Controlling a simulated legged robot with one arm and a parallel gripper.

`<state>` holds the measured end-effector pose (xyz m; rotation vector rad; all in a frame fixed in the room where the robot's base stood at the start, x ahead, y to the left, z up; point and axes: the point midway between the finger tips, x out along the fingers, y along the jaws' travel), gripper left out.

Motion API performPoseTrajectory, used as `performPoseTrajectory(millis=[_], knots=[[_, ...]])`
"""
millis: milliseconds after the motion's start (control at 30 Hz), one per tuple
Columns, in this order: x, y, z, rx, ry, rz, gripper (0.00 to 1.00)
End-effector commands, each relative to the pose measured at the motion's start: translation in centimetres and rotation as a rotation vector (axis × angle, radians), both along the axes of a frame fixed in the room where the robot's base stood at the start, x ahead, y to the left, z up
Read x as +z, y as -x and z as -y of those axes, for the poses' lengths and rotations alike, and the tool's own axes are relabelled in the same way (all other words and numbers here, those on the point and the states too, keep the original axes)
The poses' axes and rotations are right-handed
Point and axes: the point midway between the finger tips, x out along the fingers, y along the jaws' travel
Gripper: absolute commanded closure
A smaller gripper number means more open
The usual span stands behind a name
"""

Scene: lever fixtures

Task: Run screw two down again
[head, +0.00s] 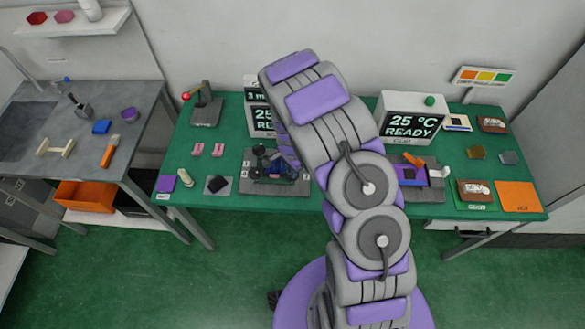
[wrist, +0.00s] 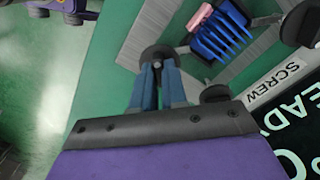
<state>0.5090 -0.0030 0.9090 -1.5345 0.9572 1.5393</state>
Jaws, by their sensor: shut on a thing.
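The screw fixture (head: 254,187) is a grey base with dark round knobs and a blue part, on the green table left of my arm. In the wrist view, my gripper (wrist: 157,66) has its blue-grey fingers together on a dark round knob (wrist: 155,50). Other dark knobs show at the right (wrist: 300,24) and lower right (wrist: 214,93). A blue toothed part (wrist: 222,36) and a pink cylinder (wrist: 200,17) lie between the knobs. In the head view my arm hides part of the fixture.
A display by the "SCREW" label (wrist: 277,84) stands close to the fixture. A second display (head: 411,118) reads "25 °C READY". Another fixture (head: 425,205) with purple and orange parts is right of my arm. Pink pieces (head: 198,149) lie to the left.

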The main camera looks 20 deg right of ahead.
Motion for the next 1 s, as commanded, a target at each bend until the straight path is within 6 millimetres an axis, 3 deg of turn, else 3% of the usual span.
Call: performPoseTrajectory(millis=[267, 300, 567, 833, 1000], knots=[[0.0, 0.0, -0.1, -0.002, 0.000, -0.001, 1.00], [0.0, 0.0, -0.1, -0.002, 0.000, -0.001, 0.85], [0.0, 0.0, 0.0, -0.001, 0.000, 0.000, 0.62], [0.2, -0.1, 0.0, -0.001, 0.000, 0.001, 0.62], [1.7, -0.2, 0.0, 0.000, 0.001, 0.005, 0.62]])
